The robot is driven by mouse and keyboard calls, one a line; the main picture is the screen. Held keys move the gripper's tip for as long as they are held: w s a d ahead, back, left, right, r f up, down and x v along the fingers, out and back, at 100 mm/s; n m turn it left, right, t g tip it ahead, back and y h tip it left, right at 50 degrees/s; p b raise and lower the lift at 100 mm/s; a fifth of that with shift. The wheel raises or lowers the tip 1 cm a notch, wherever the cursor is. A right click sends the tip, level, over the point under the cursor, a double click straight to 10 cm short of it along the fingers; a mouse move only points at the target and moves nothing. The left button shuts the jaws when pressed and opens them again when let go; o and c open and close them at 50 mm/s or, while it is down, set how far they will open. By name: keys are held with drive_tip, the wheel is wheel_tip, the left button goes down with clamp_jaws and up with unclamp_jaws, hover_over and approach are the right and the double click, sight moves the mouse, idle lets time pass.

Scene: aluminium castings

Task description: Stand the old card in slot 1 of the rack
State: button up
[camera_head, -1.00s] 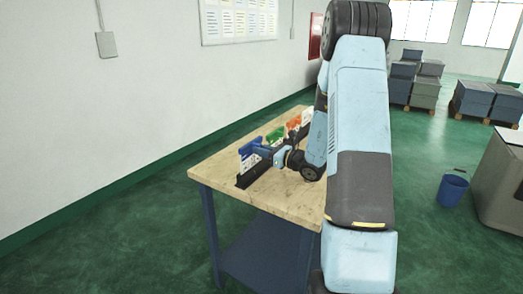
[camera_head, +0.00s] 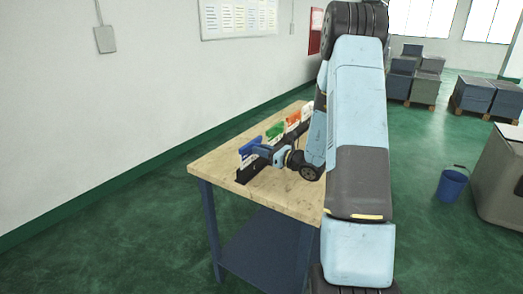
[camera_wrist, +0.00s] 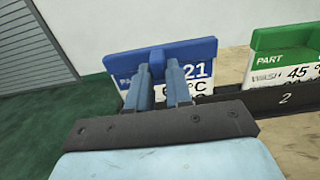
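A blue-topped card (camera_wrist: 190,54) with white below and part of a number ending in 21 stands upright at the near end of the dark rack (camera_wrist: 270,103). It also shows in the head view (camera_head: 249,147). I cannot tell whether it is the old card. My gripper (camera_wrist: 160,72) is at this card, its two fingers apart across the card's middle tab. Whether they press on the tab is not clear. The fingers hide part of the card's print. The slot label below the blue card is hidden by my gripper; the label 2 shows under the green card.
A green card (camera_wrist: 285,40) stands in the rack beside the blue one, with orange (camera_head: 292,119) and white-looking cards farther along. The rack is on a wooden table (camera_head: 220,163) near the wall. A blue bin (camera_head: 452,186) stands on the floor at right.

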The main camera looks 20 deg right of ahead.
drive_tip(key=o, duration=0.4)
drive_tip(key=shift+o, duration=0.2)
drive_tip(key=v, duration=1.3)
drive_tip(key=shift+s+d, duration=0.25)
drive_tip(key=shift+s, duration=0.05)
